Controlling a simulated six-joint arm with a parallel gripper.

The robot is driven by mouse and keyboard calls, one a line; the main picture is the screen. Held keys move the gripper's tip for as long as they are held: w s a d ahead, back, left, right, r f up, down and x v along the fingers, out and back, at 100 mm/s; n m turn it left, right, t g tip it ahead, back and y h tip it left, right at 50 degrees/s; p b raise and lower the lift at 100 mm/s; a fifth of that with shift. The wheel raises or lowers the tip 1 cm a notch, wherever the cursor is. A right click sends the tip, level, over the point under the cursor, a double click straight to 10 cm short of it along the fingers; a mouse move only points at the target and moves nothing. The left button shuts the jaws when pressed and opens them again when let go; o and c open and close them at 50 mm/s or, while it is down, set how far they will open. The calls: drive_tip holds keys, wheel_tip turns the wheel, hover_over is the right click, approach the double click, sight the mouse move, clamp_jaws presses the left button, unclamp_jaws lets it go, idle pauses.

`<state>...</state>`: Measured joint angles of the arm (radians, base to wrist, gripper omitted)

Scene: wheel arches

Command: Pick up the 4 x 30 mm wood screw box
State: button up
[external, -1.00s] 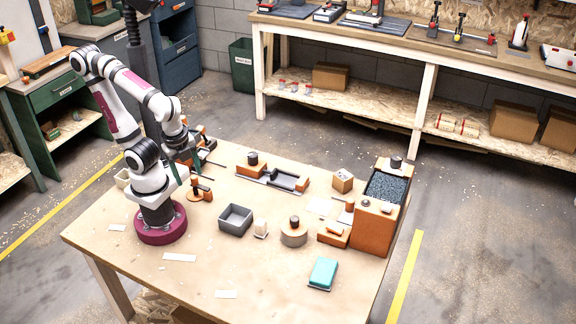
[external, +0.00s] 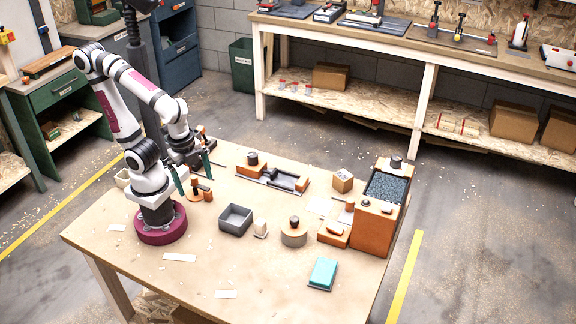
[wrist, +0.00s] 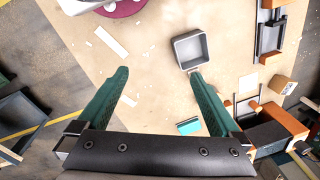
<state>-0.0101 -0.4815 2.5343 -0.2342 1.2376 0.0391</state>
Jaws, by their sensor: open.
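A small brown cardboard box (external: 342,180) stands on the workbench right of centre, with marks on its top too small to read. It looks like the screw box, but I cannot confirm the size. It also shows at the right in the wrist view (wrist: 283,84). My gripper (external: 195,184) is open and empty above the left part of the bench, far to the left of the box. Its two green fingers stand wide apart in the wrist view (wrist: 160,73), with bare bench between them.
A grey open tray (external: 236,219) lies near mid-bench. A clamp-like tool (external: 272,178) lies left of the box. A tall orange unit with a dark granular top (external: 376,222) stands to its right. A teal block (external: 323,272) lies near the front edge, where bare bench shows.

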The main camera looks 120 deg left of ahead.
drive_tip(key=w+a+f+n+t, duration=0.2)
drive_tip(key=w+f+n+t, duration=0.15)
drive_tip(key=w, duration=0.85)
drive_tip(key=w+a+f+n+t, duration=0.2)
drive_tip(key=w+n+t, duration=0.15)
drive_tip(key=w, duration=0.85)
drive_tip(key=n+g+y, duration=0.1)
drive_tip(key=n+y, duration=0.9)
drive_tip(key=y, duration=0.1)
approach(338, 178)
drive_tip(key=shift+n, duration=0.3)
drive_tip(key=x, duration=0.7)
drive_tip(key=shift+w+d+f, duration=0.2)
drive_tip(key=shift+w, duration=0.05)
drive_tip(key=x, duration=0.6)
drive_tip(key=shift+s+a+r, duration=0.1)
drive_tip(key=shift+s, duration=0.2)
drive_tip(key=c, duration=1.4)
drive_tip(key=shift+c, duration=0.9)
drive_tip(key=shift+r, duration=0.15)
